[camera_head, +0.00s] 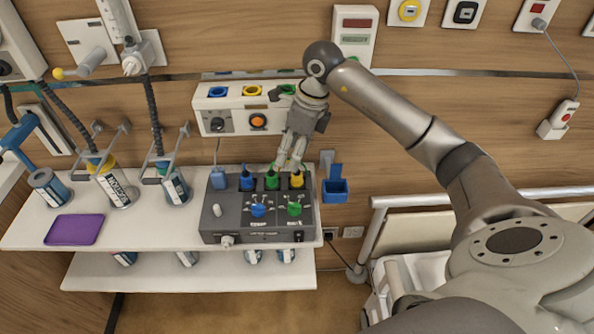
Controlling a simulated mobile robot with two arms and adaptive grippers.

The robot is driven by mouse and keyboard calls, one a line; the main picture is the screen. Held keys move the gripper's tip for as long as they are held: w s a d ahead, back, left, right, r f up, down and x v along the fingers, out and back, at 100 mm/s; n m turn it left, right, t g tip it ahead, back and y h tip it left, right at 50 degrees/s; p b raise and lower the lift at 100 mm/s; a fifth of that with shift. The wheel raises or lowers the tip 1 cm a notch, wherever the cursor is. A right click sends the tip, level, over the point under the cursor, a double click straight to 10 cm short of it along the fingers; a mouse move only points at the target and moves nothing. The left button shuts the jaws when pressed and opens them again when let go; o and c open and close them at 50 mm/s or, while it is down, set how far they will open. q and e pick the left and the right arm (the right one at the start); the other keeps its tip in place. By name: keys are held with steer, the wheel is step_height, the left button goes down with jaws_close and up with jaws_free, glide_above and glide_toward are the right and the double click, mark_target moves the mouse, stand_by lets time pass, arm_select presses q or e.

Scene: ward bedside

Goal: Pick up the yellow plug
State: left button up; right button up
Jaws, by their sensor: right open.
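The yellow plug (297,180) stands at the back right of a grey box (230,222) on the white shelf. My right gripper (289,165) comes down from above, with its open fingers just above and behind the yellow plug and the green plug (272,180). I cannot tell whether a fingertip touches the yellow plug. Nothing shows between the fingers. A blue plug (247,180) stands left of the green one. My left gripper is not in view.
A blue holder (335,190) hangs on the wall right of the box. A wall panel (213,103) with coloured sockets is behind my gripper. Bottles and a purple tray (74,229) stand left on the shelf (150,235). A bed rail (372,225) is at right.

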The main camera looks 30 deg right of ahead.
mark_target(297, 173)
steer(key=shift+h, duration=0.6)
steer(key=f, duration=0.1)
steer(key=d+f+p, duration=0.1)
steer(key=f, duration=0.1)
steer(key=d+f, duration=0.1)
steer(key=shift+w+d+f, duration=0.15)
steer(key=shift+d+f, duration=0.05)
steer(key=shift+d, duration=0.05)
steer(key=f+p, duration=0.2)
steer(key=f, duration=0.1)
steer(key=f+p, duration=0.1)
steer(key=shift+w+a+f, duration=0.2)
steer(key=shift+a+f, duration=0.15)
steer(key=shift+a, duration=0.05)
steer(key=shift+f, duration=0.3)
steer(key=c, duration=1.1)
steer(key=shift+w+r, duration=0.1)
steer(key=shift+r, duration=0.05)
